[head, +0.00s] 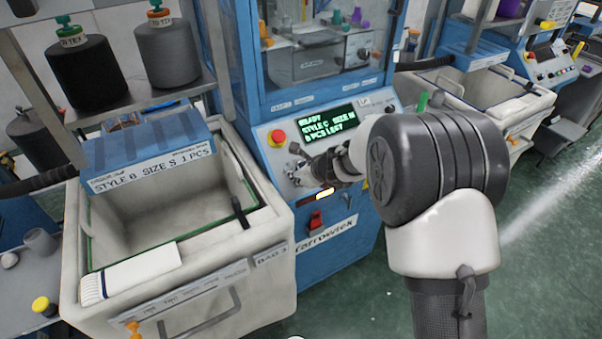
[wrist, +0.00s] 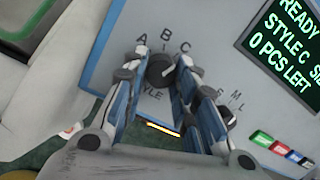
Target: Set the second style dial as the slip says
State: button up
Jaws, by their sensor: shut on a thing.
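The style dial (wrist: 159,72) is a dark round knob on the machine's sloped panel, under the letters A, B and C. My gripper (wrist: 154,73) is shut on it, one finger on each side. A small pale mark shows on the knob towards the C side. The screen (wrist: 283,42) reads READY, STYLE C, 0 PCS LEFT; it is also in the head view (head: 328,122). The slip (head: 150,172) on the blue holder above the bin reads STYLE B, SIZE S, 1 PCS. In the head view my wrist hides the dial.
The size dial (wrist: 227,116) sits close beside my gripper's right finger. Green, red and blue buttons (wrist: 279,146) are below the screen. A red stop button (head: 277,137) is left of the screen. A fabric bin (head: 190,285) stands left; another machine (head: 560,65) stands right.

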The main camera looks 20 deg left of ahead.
jog(key=o, duration=1)
jog(key=shift+o, duration=0.2)
jog(key=v, duration=1.2)
jog(key=shift+r, duration=0.1)
jog(key=s+d+r+n, duration=0.6)
jog(key=r+n, duration=0.1)
jog(key=r, duration=0.1)
jog(key=s+d+r+n+g+h, duration=0.1)
jog(key=s+d+n+h, duration=0.6)
jog(key=s+d+n, duration=0.8)
jog(key=s+d, duration=0.9)
jog(key=shift+s+r, duration=0.25)
jog(key=shift+r, duration=0.15)
